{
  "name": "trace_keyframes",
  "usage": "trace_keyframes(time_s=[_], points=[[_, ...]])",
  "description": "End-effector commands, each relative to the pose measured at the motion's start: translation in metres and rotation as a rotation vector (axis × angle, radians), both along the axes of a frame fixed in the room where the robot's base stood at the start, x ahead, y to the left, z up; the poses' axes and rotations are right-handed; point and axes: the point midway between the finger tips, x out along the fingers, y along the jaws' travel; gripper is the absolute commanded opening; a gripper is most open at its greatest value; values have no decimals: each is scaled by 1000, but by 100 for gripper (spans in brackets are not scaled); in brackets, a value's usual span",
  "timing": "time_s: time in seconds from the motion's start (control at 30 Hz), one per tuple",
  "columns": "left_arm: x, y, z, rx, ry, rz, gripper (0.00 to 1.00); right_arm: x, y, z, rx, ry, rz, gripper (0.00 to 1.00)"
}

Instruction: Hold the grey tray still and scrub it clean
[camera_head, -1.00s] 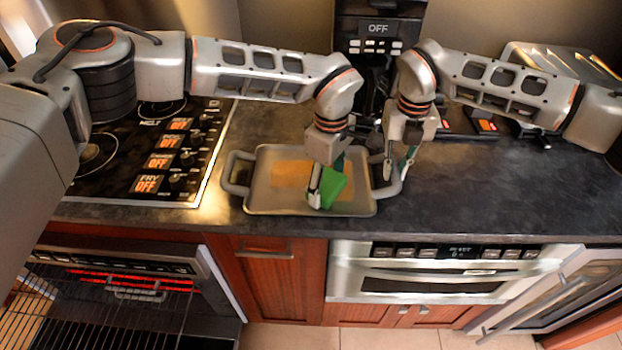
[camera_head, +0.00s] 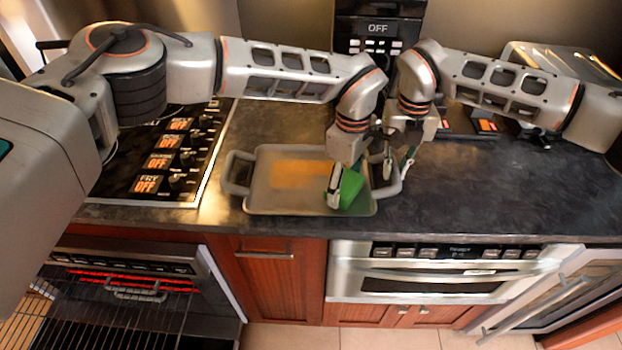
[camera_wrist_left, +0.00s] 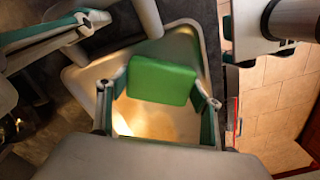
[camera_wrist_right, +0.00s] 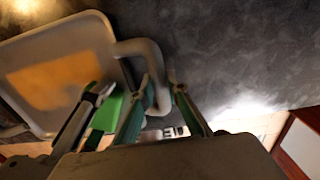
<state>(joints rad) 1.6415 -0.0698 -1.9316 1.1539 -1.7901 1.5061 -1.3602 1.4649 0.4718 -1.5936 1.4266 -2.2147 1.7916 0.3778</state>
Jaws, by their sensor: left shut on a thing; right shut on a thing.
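The grey tray (camera_head: 262,203) lies flat on the dark counter, with a handle at each end. An orange-brown stain (camera_head: 298,174) covers part of its floor; it also shows in the right wrist view (camera_wrist_right: 52,84). My left gripper (camera_head: 340,188) is shut on a green sponge (camera_head: 351,186), held at the tray's right part. The sponge fills the middle of the left wrist view (camera_wrist_left: 162,82). My right gripper (camera_head: 397,168) is shut on the tray's right handle (camera_wrist_right: 160,92), which sits between its fingers in the right wrist view.
A stovetop (camera_head: 150,165) is left of the tray. An open oven (camera_head: 120,290) with a glowing red element and a wire rack is below it. A black appliance (camera_head: 379,30) stands behind. The counter to the right (camera_head: 490,190) is clear.

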Motion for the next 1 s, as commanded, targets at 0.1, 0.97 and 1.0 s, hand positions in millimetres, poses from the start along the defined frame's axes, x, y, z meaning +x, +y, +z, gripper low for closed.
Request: trace_keyframes(time_s=[0.1,0.97,1.0], points=[[1,6,0,1,-1,2,48,0,0,0,0,-1,0,0],[-1,48,-7,5,1,3,48,0,-1,0,-1,0,-1,0],[-1,49,-7,5,1,3,48,0,-1,0,-2,0,-1,0]])
